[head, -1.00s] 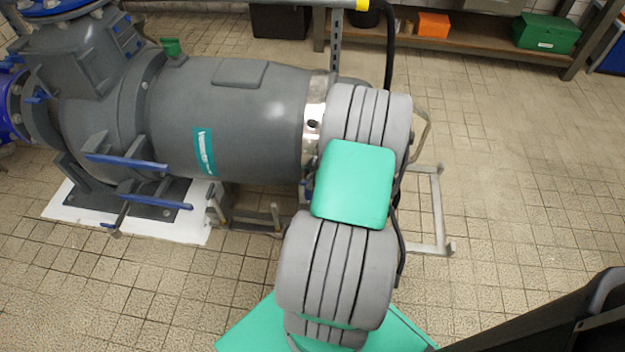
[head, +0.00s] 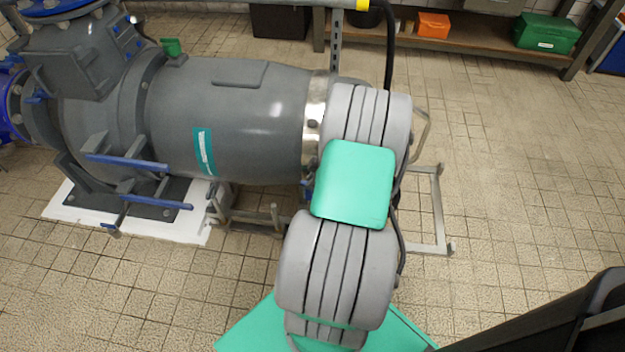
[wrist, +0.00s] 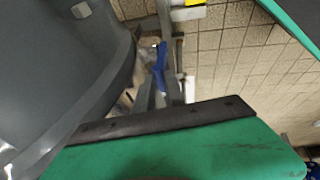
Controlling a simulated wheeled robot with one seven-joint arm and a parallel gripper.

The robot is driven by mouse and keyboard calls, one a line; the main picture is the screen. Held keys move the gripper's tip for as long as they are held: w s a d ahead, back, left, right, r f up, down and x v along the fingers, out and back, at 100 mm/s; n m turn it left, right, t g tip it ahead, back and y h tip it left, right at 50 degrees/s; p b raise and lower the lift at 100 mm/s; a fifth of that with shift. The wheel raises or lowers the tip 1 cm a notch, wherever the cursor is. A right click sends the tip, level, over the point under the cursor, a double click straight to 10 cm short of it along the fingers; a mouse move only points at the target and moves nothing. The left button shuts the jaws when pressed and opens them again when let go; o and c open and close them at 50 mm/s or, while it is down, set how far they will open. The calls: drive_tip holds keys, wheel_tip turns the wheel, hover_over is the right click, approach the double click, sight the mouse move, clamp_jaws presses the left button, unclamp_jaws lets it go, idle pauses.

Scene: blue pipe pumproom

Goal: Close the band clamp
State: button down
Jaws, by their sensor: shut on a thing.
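The band clamp (head: 315,112) is a shiny metal band around the right end of the grey pump body (head: 235,110). Its lower part is hidden behind my arm in the head view. A bit of shiny metal (wrist: 8,165) shows at the lower left of the wrist view, beside the grey body. My gripper shows in the wrist view as a broad green part with a dark edge strip (wrist: 160,122), close against the grey body. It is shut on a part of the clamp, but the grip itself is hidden. In the head view my arm hides the gripper.
A blue piece (wrist: 158,68) shows beyond the gripper in the wrist view. A metal floor frame (head: 440,210) stands right of my arm, and a black cable (head: 389,50) hangs behind it. A shelf (head: 470,50) stands at the back.

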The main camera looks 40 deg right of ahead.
drive_tip(key=shift+s+a, duration=0.1)
drive_tip(key=shift+a, duration=0.1)
drive_tip(key=c, duration=1.4)
unclamp_jaws()
drive_tip(key=p+v, duration=0.2)
drive_tip(key=v, duration=0.5)
drive_tip(key=shift+s+r+p, duration=0.2)
drive_tip(key=shift+r+p, duration=0.1)
